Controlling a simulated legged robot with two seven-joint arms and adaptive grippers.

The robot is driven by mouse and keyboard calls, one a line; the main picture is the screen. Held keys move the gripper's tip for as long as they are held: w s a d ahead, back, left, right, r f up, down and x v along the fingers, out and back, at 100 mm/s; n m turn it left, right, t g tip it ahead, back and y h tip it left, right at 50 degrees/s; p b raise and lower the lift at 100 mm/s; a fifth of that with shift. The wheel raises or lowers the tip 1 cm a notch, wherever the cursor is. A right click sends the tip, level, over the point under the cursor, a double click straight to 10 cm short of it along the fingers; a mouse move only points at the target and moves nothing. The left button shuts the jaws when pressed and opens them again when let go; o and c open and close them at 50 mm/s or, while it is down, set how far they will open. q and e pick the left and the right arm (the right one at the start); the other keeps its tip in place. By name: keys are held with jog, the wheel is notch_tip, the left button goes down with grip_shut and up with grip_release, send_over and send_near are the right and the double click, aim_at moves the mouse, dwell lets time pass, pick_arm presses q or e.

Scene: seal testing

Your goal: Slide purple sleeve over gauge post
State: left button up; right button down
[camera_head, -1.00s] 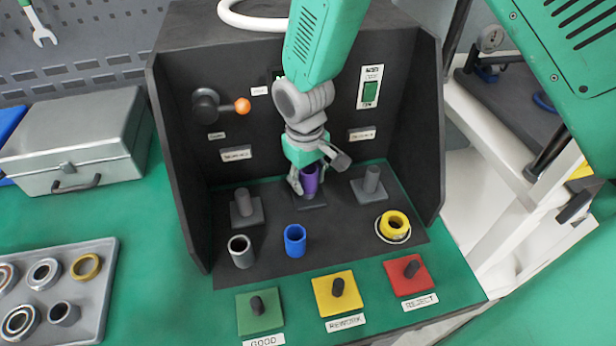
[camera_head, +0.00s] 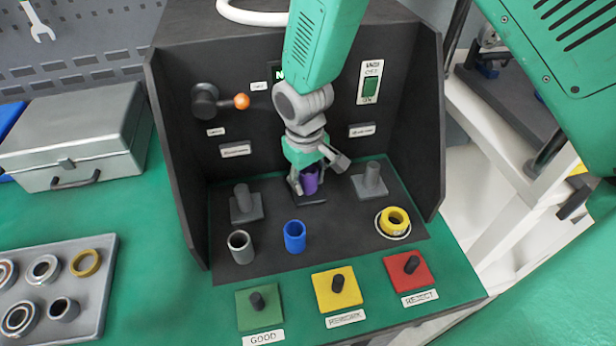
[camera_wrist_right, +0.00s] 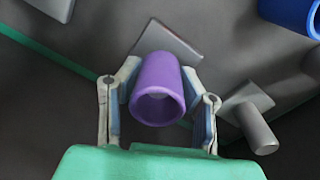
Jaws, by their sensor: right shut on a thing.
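The purple sleeve (camera_head: 310,184) is upright between the fingers of my right gripper (camera_head: 306,182), low over the middle base plate (camera_head: 309,200) in the test booth. In the right wrist view my right gripper (camera_wrist_right: 160,75) is shut on the sleeve (camera_wrist_right: 158,88), one finger on each side. A grey square plate (camera_wrist_right: 172,38) shows behind the sleeve there. The middle gauge post is hidden by the sleeve and fingers; I cannot tell how far the sleeve is around it. My left gripper is not in view.
Grey posts stand left (camera_head: 243,200) and right (camera_head: 372,178) of the sleeve. In front are a grey sleeve (camera_head: 241,246), a blue sleeve (camera_head: 294,237) and a yellow ring (camera_head: 396,222). The booth's dark side walls (camera_head: 170,150) flank the space. A parts tray (camera_head: 97,300) lies left.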

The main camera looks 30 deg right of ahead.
jog(key=shift+a+f, duration=0.1)
jog(key=shift+f, duration=0.3)
dwell(0.6)
dwell(0.7)
jog(key=c, duration=1.1)
grip_release()
jog(key=shift+f, duration=0.1)
jog(key=shift+o, duration=0.6)
jog(key=shift+a, duration=0.1)
notch_tip(320, 180, up, 9)
jog(key=p, duration=0.8)
jog(key=shift+p, duration=0.4)
